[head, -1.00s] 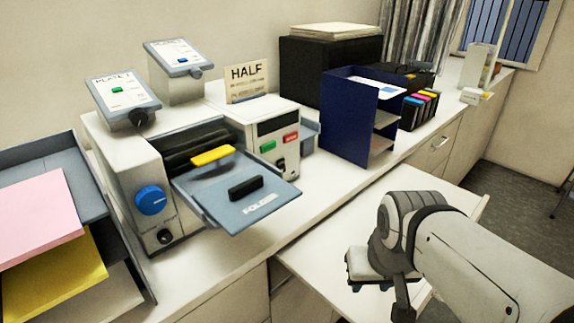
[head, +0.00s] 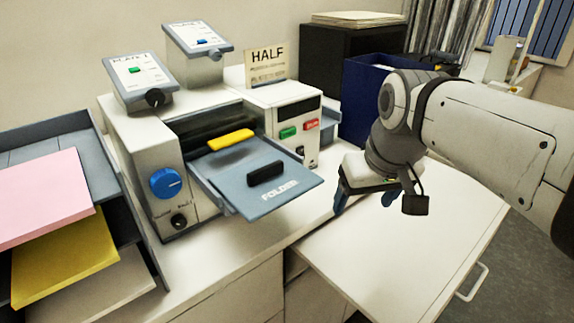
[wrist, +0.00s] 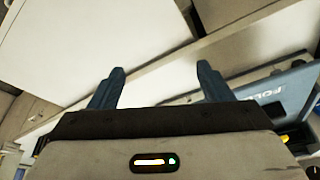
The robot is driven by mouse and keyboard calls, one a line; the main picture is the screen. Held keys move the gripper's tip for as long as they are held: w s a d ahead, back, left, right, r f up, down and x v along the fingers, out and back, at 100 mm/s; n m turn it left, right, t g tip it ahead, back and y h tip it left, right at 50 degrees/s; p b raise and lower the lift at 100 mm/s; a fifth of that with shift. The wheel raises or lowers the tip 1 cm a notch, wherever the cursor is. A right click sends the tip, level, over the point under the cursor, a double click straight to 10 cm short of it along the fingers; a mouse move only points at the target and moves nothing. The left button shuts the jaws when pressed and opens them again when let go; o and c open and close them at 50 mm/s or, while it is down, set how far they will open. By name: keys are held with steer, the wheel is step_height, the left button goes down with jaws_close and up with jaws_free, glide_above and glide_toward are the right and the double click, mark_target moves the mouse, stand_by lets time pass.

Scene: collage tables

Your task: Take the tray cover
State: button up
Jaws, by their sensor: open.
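The tray cover (head: 236,184) is a flat blue-grey plate on the front of the folding machine (head: 150,205). It carries a black handle (head: 266,174) and the word FOLDER. A yellow bar (head: 231,140) lies behind the handle. My gripper (head: 364,203) is to the right of the cover, apart from it, with its fingers pointing down. It is open and empty. In the wrist view my gripper's fingers (wrist: 160,88) are spread, and part of the cover (wrist: 285,92) shows at the right edge.
A tray rack (head: 85,165) with pink and yellow paper stands at the left. A blue holder (head: 365,95) stands behind my arm. A white pull-out surface (head: 410,250) lies below my gripper.

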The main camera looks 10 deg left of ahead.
mark_target(266, 168)
steer(key=o, duration=0.3)
steer(key=w+a+r+n+y+b, duration=0.1)
steer(key=w+a+r+n, duration=0.2)
steer(key=a, duration=0.5)
steer(key=shift+a+r+b, duration=0.3)
steer(key=shift+a+r, duration=0.05)
steer(key=shift+r, duration=0.45)
steer(key=shift+o, duration=1.2)
steer(key=a+r+n+b, duration=0.1)
steer(key=a+r+n, duration=0.1)
steer(key=a+r, duration=0.2)
steer(key=a, duration=0.2)
steer(key=shift+w+a+y, duration=0.15)
steer(key=shift+a+y, duration=0.15)
steer(key=shift+y, duration=0.1)
steer(key=shift+a+f+n+g, duration=0.3)
steer(key=shift+a, duration=0.2)
steer(key=shift+x, duration=3.25)
